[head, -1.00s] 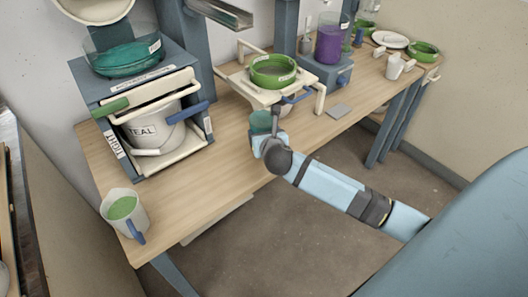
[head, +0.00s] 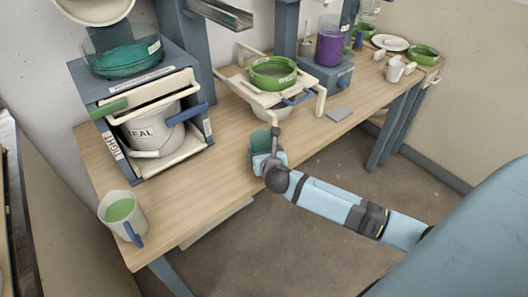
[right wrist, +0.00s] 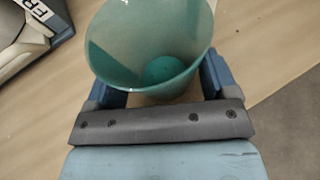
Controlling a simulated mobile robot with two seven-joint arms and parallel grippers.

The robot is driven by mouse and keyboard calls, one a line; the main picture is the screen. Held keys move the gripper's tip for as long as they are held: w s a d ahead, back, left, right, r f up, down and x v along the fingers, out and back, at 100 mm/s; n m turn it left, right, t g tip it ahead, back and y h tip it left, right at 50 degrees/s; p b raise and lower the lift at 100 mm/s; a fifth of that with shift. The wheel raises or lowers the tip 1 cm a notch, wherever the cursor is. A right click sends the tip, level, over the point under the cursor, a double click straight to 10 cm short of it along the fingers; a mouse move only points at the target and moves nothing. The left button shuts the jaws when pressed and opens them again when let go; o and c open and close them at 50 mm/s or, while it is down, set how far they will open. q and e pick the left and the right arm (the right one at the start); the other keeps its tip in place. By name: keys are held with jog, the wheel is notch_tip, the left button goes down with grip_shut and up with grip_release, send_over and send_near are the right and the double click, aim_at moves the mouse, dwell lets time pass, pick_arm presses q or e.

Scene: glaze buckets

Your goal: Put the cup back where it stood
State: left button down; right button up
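The cup (head: 260,141), a translucent teal tumbler with some teal glaze at its bottom, is upright at the front edge of the wooden table, in my right gripper (head: 268,158). In the right wrist view the cup (right wrist: 150,40) sits between the two blue fingers of the gripper (right wrist: 160,88), one against each side. The cup's base is hidden, so I cannot tell whether it touches the table. My left gripper is not in view.
Behind the cup, a cream stand (head: 247,91) holds a green-rimmed sieve (head: 273,73). To the left are a press with a bucket marked TEAL (head: 145,133) and a jug of green glaze (head: 122,212). The table (head: 205,190) is clear left of the cup.

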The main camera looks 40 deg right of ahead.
jog(key=shift+o, duration=1)
